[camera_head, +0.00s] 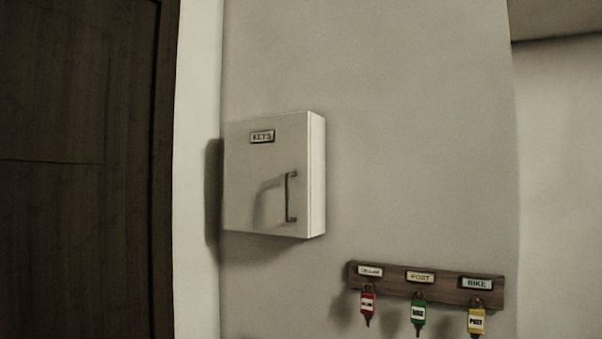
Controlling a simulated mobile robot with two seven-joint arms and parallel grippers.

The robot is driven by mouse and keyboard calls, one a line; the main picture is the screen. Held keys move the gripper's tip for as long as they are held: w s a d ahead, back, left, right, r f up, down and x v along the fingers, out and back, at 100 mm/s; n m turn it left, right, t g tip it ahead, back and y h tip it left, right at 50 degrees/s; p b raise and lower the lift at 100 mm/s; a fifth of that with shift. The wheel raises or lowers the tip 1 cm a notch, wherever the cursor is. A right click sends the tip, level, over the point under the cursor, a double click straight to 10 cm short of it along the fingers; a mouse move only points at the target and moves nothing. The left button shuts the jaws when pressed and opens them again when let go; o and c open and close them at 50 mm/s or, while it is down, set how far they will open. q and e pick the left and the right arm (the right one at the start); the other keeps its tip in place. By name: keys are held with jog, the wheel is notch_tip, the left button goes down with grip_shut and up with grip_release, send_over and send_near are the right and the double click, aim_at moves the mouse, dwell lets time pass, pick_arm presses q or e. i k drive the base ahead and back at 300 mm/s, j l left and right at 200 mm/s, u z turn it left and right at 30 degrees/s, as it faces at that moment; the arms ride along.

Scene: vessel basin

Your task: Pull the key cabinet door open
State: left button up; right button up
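The white key cabinet (317,175) hangs on the grey wall, left of the picture's middle. Its door (245,170) faces me and looks shut. A small plate reading KEYS (262,136) sits near the top of the door. A dark upright bar handle (291,197) is on the right part of the door and casts a shadow to its left. Neither of my grippers is in view.
A wooden key rack (440,288) hangs lower right of the cabinet. Red (367,303), green (418,314) and yellow (475,320) key tags hang from it. A dark wooden door (75,170) with a pale frame (197,170) stands at left. The wall before the cabinet is clear.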

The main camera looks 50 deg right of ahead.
aim_at(266, 191)
jog(key=z, duration=1.35)
